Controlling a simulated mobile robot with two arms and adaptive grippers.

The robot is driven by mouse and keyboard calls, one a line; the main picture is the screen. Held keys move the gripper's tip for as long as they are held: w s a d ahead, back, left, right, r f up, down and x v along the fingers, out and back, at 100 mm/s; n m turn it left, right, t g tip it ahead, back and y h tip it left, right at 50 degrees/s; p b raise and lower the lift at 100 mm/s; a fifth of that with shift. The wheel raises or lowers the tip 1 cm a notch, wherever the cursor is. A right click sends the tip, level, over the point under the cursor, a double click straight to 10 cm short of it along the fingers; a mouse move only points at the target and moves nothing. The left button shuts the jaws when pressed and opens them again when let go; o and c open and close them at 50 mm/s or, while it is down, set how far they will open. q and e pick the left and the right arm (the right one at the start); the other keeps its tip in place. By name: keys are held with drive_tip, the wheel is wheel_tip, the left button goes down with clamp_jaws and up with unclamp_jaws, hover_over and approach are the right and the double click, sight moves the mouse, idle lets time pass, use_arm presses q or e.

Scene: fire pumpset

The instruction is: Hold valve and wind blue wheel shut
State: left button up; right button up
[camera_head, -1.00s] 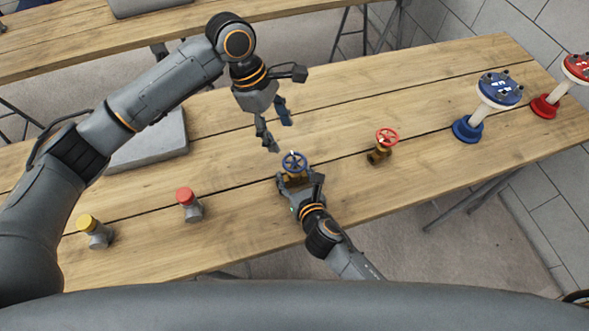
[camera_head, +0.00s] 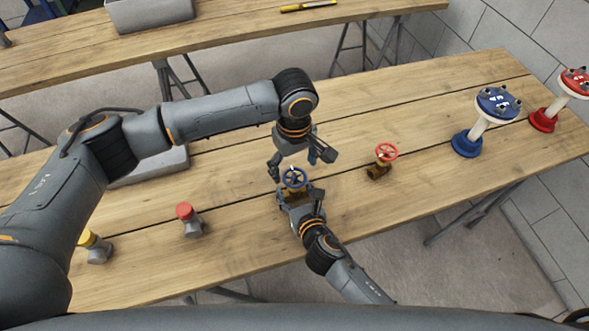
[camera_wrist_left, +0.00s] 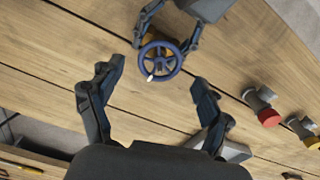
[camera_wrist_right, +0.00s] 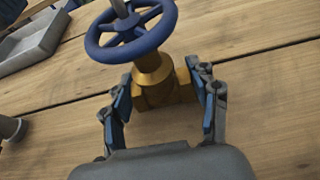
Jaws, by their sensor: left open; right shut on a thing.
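The blue wheel (camera_head: 294,177) sits on top of a brass valve (camera_head: 298,197) on the wooden table. It also shows in the left wrist view (camera_wrist_left: 160,62), with a pale mark on its rim, and in the right wrist view (camera_wrist_right: 131,28). My right gripper (camera_head: 301,196) is shut on the brass valve body (camera_wrist_right: 153,85), with one finger on each side below the wheel. My left gripper (camera_head: 292,171) is open, pointing down around and above the blue wheel. In the left wrist view its fingers (camera_wrist_left: 150,95) are spread wide, with the wheel ahead between them and apart from both.
Blue (camera_head: 492,118) and red (camera_head: 556,100) stands are farther right. Red-capped (camera_head: 187,219) and yellow-capped (camera_head: 93,247) fittings stand at left. A grey tray (camera_head: 150,166) lies behind my left arm.

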sight(295, 178)
use_arm(q)
drive_tip(key=shift+f, duration=1.2)
drive_tip(key=c, duration=1.2)
drive_tip(key=shift+o, duration=0.2)
